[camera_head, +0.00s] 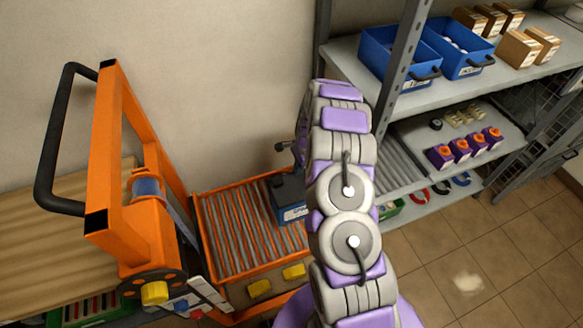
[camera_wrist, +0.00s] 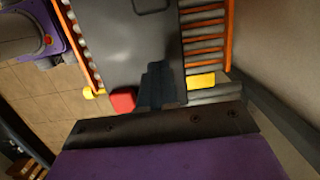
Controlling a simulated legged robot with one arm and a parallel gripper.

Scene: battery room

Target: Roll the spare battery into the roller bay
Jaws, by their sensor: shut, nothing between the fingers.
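The spare battery (camera_head: 289,196), a dark grey block with a blue-and-white label, sits at the right end of the orange roller cart (camera_head: 204,232). My arm hides its right side. In the wrist view the battery (camera_wrist: 125,45) fills the upper middle, with a red cap (camera_wrist: 122,101) by its near edge. My gripper (camera_wrist: 158,75) is shut and empty, its fingers overlapping the battery's near part; I cannot tell whether they touch. In the head view dark gripper parts (camera_head: 285,147) show just above the battery. The roller bay (camera_head: 388,165) has grey rollers on the shelf right of my arm, partly hidden.
An orange lifting frame (camera_head: 118,170) with a black handle stands at the left by a wooden bench (camera_head: 30,225). The shelf rack holds blue bins (camera_head: 395,52), cartons and purple-orange items (camera_head: 462,150). A grey post (camera_head: 405,45) rises at its front.

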